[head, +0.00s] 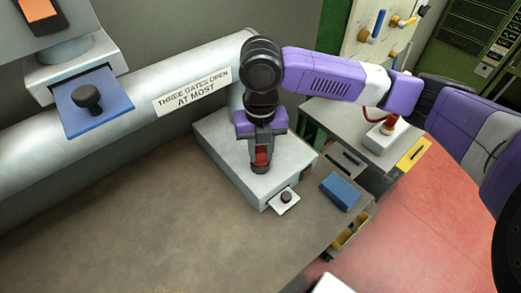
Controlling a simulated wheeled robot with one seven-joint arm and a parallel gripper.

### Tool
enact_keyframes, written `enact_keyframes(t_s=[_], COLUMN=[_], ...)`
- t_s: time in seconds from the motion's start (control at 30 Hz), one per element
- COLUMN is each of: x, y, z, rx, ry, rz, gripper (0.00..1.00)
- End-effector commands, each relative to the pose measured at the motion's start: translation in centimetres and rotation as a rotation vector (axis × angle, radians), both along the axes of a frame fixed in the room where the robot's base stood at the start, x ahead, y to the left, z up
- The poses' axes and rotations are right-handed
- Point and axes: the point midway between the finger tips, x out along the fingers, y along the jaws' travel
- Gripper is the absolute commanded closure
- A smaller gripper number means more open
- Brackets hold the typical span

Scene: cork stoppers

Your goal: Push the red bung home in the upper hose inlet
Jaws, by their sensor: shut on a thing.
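My gripper (261,147) points down over the pale grey box (222,160) on the bench. It is shut on the red bung (262,158), which shows between and just below the fingers. A dark round part (260,169) sits directly under the bung at the box top. It may be the hose inlet's mouth, but I cannot tell which inlet it is. I cannot tell how deep the bung sits, as the fingers cover much of it.
A white plate with a dark knob (285,199) sticks out at the box's front. A blue block (341,191) lies to the right. A thick pipe (150,85) with a sign (192,91) runs behind. The bench (130,215) is clear at left.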

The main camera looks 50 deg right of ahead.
Motion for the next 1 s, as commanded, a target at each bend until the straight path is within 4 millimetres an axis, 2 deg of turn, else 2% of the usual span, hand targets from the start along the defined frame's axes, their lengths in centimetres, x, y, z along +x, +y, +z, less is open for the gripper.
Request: enact_keyframes(t_s=[0.43,0.47,0.57,0.87,1.0], x=[0.0,0.0,0.0,0.0,0.1], y=[0.0,0.0,0.0,0.0,0.0], z=[-0.7,-0.6,-0.6,-0.5,0.4], rx=[0.0,0.0,0.0,0.0,-0.002], ry=[0.0,0.0,0.0,0.0,-0.002], rz=[0.0,0.0,0.0,0.0,0.001], gripper=[1.0,0.68,0.48,0.48,0.48])
